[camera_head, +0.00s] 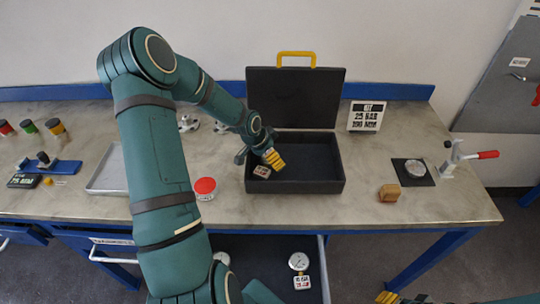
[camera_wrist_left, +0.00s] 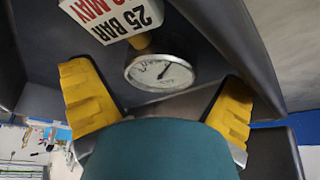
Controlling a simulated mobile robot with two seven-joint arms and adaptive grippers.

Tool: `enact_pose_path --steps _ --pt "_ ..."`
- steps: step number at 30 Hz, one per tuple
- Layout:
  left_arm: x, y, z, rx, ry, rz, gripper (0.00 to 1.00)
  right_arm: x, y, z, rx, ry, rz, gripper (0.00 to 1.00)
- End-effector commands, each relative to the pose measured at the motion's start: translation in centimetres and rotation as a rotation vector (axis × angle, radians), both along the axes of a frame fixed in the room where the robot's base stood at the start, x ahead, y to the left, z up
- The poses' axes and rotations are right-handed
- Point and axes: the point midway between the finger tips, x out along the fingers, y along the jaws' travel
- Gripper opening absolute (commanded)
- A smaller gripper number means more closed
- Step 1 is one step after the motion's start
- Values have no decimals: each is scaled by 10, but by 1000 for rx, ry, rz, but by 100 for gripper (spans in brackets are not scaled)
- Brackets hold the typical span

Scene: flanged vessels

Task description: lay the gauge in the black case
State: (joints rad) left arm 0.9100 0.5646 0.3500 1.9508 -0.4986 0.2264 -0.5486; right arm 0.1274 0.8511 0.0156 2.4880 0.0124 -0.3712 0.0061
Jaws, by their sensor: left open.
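The black case (camera_head: 322,186) stands open on the bench, its lid (camera_head: 296,96) upright behind it. My left gripper (camera_head: 272,160) reaches down into its left part. In the left wrist view, a round white-faced gauge (camera_wrist_left: 162,73) with a white "25 BAR" tag (camera_wrist_left: 122,14) is inside the case, between the spread yellow fingers of my open left gripper (camera_wrist_left: 160,104). Neither finger clearly touches it. In the head view only the tag (camera_head: 261,172) shows; the gripper hides the dial. My right gripper (camera_head: 388,297) shows only as yellow tips at the bottom edge.
Another tagged gauge (camera_head: 299,262) is in the open drawer below the bench. A sign (camera_head: 366,116), wooden block (camera_head: 388,193) and red-handled clamp (camera_head: 468,156) are to the right.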

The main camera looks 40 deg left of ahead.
Motion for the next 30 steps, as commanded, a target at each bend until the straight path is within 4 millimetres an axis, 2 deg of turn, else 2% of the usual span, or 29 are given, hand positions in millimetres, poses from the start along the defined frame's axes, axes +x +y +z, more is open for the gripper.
enact_pose_path --steps 15,21,30 --pt "-38 13 89 3 0 4 98 5 -1 25 -1 -13 -9 47" --pt "-45 14 106 1 0 2 98 5 -2 30 1 -12 -8 47" --pt "-46 14 108 0 0 0 98 5 -2 31 1 -12 -8 47"
